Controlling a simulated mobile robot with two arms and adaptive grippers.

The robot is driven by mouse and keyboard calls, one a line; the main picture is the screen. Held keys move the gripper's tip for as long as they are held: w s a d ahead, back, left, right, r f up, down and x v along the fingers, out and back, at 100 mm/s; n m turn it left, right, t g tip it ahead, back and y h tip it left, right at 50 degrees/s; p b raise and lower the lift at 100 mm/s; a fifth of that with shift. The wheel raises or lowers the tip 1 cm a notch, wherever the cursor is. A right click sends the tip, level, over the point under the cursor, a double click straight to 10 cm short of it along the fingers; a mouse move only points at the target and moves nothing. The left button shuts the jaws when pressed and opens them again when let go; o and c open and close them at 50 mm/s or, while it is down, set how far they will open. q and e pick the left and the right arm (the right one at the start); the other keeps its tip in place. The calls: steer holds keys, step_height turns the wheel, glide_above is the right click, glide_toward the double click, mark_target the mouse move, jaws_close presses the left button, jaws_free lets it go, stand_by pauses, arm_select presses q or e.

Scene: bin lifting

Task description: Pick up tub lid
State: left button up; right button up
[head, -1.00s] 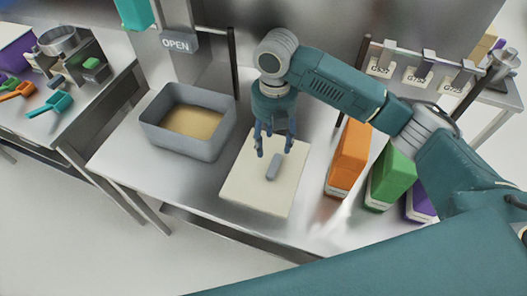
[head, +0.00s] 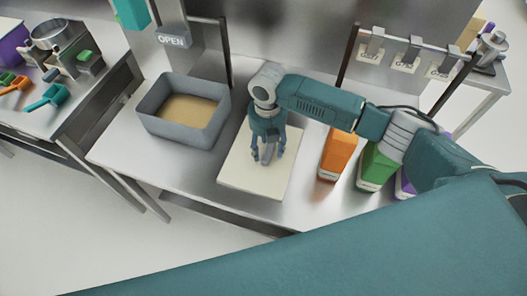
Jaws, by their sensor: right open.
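The tub lid (head: 251,181) is a flat cream square with a raised grey handle (head: 267,153). It lies on the metal table, to the right of an open grey tub (head: 165,133) that holds brown contents. My right gripper (head: 268,156) points down over the lid with its fingers apart. The handle shows between the fingers, and part of it is hidden by the gripper. I cannot tell whether the fingers touch the lid. My left gripper is not in view.
Orange (head: 336,154), green (head: 374,168) and purple boxes stand close on the right, under my right arm. A side table (head: 100,95) holds scoops at left.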

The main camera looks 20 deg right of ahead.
steer(key=shift+c, duration=1)
steer(key=c, duration=0.5)
jaws_close()
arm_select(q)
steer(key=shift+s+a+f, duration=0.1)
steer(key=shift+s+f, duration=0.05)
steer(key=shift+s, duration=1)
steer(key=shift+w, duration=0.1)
arm_select(e)
steer(key=shift+r, duration=0.1)
